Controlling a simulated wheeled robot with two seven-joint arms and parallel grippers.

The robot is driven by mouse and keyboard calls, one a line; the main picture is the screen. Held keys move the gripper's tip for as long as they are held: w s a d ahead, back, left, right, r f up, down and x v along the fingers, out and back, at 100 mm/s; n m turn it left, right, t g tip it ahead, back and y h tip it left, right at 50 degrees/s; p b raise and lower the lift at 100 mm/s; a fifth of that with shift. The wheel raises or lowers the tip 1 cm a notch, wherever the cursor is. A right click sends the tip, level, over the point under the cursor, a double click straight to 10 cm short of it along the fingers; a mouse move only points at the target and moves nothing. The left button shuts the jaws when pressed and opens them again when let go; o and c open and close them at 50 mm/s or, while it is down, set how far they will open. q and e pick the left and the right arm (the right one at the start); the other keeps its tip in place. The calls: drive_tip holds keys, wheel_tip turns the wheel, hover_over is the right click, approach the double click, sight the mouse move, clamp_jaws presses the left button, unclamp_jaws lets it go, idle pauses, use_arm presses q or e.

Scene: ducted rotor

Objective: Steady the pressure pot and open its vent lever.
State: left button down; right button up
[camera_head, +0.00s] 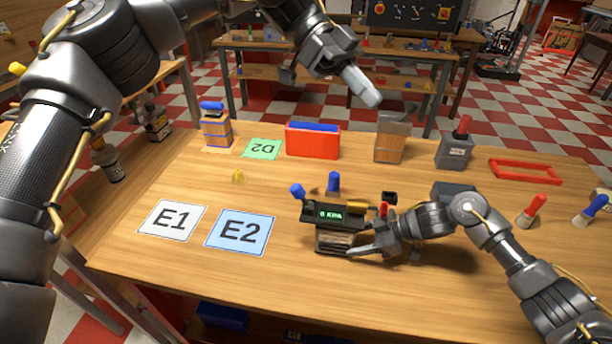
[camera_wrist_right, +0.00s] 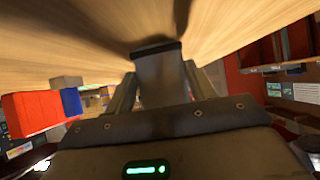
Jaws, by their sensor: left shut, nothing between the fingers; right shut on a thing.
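The pressure pot (camera_head: 333,240) is a dark squat device with a green "0 KPA" display, near the middle of the table. A blue-knobbed lever (camera_head: 297,191) sticks up at its left; a red knob (camera_head: 384,209) and a yellow piece show at its right. I cannot tell which is the vent lever. My right gripper (camera_head: 366,250) is shut on the pot at its lower right side. In the right wrist view a dark grey piece (camera_wrist_right: 161,80) lies between its fingers. My left gripper (camera_head: 368,95) is shut and empty, raised well above the table's back part.
Cards E1 (camera_head: 172,220) and E2 (camera_head: 240,233) lie left of the pot. A blue peg (camera_head: 333,181) stands just behind it. The front of the table is clear.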

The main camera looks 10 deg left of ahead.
use_arm(q)
drive_tip(key=w+a+f+n+t+y, duration=0.3)
drive_tip(key=a+f+n+t+y, duration=0.2)
drive_tip(key=a+f, duration=0.4)
drive_tip(key=shift+w+f+n+y, duration=0.4)
drive_tip(key=shift+f+n+y, duration=0.25)
drive_tip(key=shift+n+y, duration=0.35)
hover_over(303, 197)
drive_tip(key=w+d, duration=0.3)
drive_tip(key=d, duration=0.1)
wheel_tip(303, 197, down, 10)
drive_tip(key=a, duration=0.1)
drive_tip(key=a+f, duration=0.1)
drive_tip(key=s+a, duration=0.1)
drive_tip(key=shift+a+f, duration=0.15)
drive_tip(key=shift+a, duration=0.25)
